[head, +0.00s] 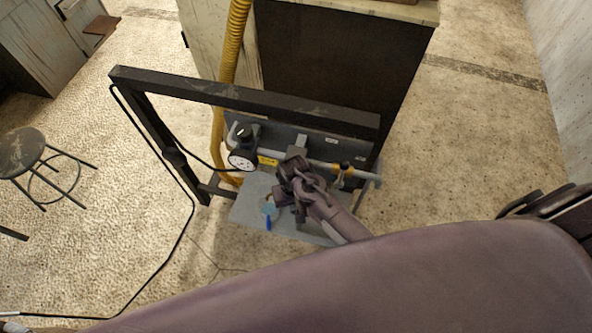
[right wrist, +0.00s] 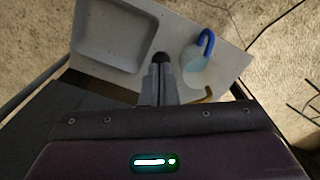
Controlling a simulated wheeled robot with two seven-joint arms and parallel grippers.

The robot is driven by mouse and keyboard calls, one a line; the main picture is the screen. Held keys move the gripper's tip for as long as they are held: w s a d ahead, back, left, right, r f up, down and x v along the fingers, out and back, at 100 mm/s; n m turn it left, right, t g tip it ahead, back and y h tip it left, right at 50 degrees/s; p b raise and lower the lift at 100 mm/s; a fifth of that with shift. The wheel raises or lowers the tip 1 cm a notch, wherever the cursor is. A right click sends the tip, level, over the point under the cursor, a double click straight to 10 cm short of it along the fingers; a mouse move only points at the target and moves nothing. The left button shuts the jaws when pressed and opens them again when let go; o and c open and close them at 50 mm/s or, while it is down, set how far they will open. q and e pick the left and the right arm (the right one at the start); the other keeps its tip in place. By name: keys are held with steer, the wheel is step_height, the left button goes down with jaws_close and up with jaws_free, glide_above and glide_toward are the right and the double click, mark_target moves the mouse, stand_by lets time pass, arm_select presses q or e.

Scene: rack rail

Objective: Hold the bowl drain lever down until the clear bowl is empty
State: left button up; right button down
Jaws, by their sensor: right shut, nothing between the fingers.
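My right gripper (head: 286,188) is in front of the pipe assembly on the dark frame. In the right wrist view its fingers (right wrist: 160,78) are together, with a dark rounded end (right wrist: 161,58) at their tips; I cannot tell whether that is part of the gripper. The clear bowl and its drain lever cannot be made out; my gripper and wrist cover the middle of the assembly. A pale cup with a blue handle (head: 269,211) stands on the grey plate below, also in the right wrist view (right wrist: 196,64). My left gripper is not in view.
A round gauge (head: 242,159) and a yellow-marked fitting (head: 343,170) flank my gripper on the pipe. A dark frame bar (head: 250,98) crosses above. A yellow hose (head: 231,60) runs up behind. A stool (head: 25,150) stands left.

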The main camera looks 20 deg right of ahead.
step_height(320, 180, up, 4)
steer(key=p, duration=0.3)
steer(key=shift+f+p, duration=0.25)
steer(key=shift+p, duration=0.15)
step_height(320, 180, up, 4)
steer(key=shift+f, duration=0.1)
steer(key=shift+s, duration=0.1)
